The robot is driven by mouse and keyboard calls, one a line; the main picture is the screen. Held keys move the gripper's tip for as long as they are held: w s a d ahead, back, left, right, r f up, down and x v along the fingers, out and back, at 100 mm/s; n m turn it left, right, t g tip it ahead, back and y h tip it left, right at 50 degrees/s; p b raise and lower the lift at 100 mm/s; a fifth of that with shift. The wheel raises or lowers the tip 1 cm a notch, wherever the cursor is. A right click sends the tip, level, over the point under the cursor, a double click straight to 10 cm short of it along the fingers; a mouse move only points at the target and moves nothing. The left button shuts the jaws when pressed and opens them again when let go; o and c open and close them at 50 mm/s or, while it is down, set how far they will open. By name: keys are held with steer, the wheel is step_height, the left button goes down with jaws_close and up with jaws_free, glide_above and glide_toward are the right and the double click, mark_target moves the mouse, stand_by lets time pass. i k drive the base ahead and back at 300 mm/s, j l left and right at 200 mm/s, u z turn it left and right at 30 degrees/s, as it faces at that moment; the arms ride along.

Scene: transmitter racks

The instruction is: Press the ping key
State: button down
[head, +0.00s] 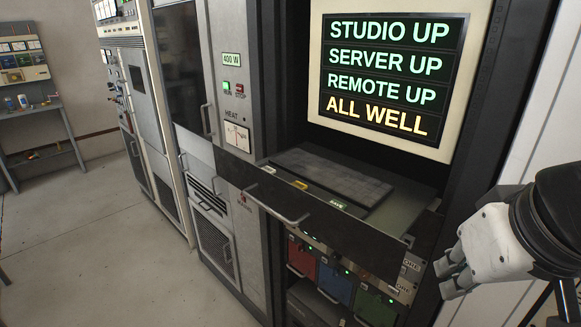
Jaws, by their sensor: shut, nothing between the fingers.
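A pull-out keyboard shelf (400,213) juts from the dark rack below the screen. A grey keyboard slab (335,175) lies on it. My gripper (449,279) is shut and empty at the right, in front of the rack. In the picture it is right of and lower than the keys, apart from them.
The screen (391,77) reads STUDIO UP, SERVER UP, REMOTE UP, ALL WELL. A drawer front with a handle (277,208) sticks out below the keys. Red, blue and green modules (335,281) sit beneath. Grey cabinets stand left; the floor (110,240) there is clear.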

mark_target(303, 186)
steer(key=u, duration=1.5)
steer(key=k+l+u, duration=0.1)
steer(key=l, duration=0.55)
